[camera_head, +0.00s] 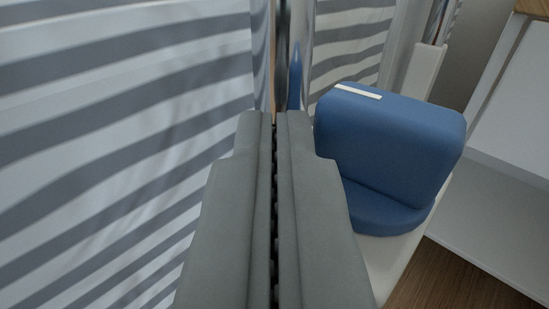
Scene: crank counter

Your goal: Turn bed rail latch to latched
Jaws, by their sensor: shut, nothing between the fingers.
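A blue, rounded block (392,145) with a short white stripe on its top edge stands right of the middle. It looks like the bed rail latch, but I cannot tell its setting. Its wider blue foot sits on a pale rail or panel. My gripper (276,116) is shut and empty, its two grey fingers pressed together in the middle of the view. The fingers are just left of the blue block and cover part of its left lower side. I cannot tell whether they touch it.
Shiny metal posts (304,45) rise just beyond my fingertips. Grey-and-white striped fabric (110,130) fills the left side. A white cabinet or shelf (500,190) stands at the right, above a wooden floor (450,275). A pale post (424,72) is behind the block.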

